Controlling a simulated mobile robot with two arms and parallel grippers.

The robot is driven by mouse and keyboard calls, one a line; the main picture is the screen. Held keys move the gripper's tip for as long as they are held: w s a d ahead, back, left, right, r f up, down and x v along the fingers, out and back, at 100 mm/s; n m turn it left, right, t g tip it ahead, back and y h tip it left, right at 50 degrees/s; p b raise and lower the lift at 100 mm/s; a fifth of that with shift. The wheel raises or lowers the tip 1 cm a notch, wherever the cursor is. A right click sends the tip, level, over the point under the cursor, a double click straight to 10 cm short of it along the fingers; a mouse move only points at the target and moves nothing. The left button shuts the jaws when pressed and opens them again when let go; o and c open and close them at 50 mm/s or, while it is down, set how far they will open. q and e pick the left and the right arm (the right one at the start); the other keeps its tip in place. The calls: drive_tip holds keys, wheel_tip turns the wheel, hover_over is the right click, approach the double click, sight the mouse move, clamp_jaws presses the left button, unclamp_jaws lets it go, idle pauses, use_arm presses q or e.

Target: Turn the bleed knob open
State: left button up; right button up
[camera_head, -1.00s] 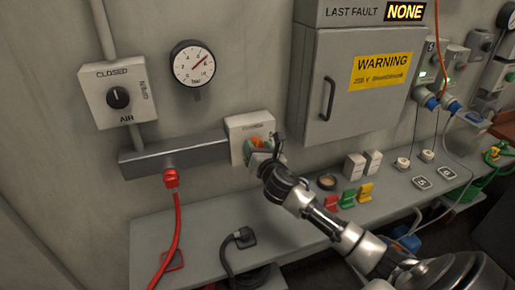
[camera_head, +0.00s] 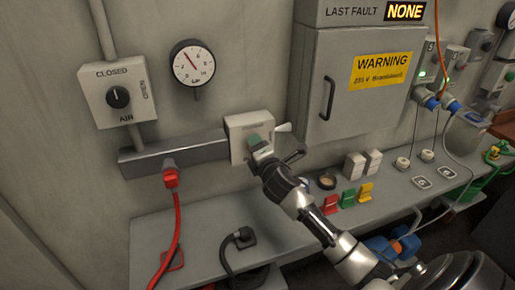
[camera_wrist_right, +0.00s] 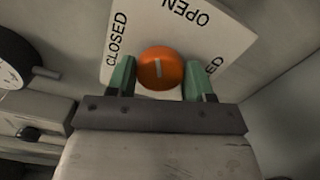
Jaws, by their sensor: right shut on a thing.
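The bleed knob (camera_wrist_right: 161,70) is a round orange knob with a short white mark. It sits on a white plate (camera_wrist_right: 236,40) lettered CLOSED at left and OPEN at upper right in the right wrist view. The mark stands nearly upright in that view, between these two words. My right gripper (camera_wrist_right: 160,82) is shut on the knob, a green fingertip on each side. In the head view my right gripper (camera_head: 259,147) reaches the plate (camera_head: 238,126) and hides the knob. My left gripper is not in view.
A pressure gauge (camera_head: 194,64) hangs above left, its needle pointing upper left. An AIR knob (camera_head: 118,97) is on a box further left. A red plug (camera_head: 170,176) and cable hang below. A grey cabinet (camera_head: 308,90) stands close at right, above a shelf (camera_head: 290,220).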

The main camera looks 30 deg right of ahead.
drive_tip(key=m, duration=0.6)
idle(0.7)
drive_tip(key=o, duration=0.9)
drive_tip(key=shift+o, duration=0.2)
drive_tip(key=shift+s, duration=0.1)
drive_tip(key=b+v, duration=0.2)
drive_tip(key=v, duration=0.8)
drive_tip(key=shift+s+b, duration=0.3)
drive_tip(key=shift+s, duration=0.05)
drive_tip(key=shift+f, duration=0.1)
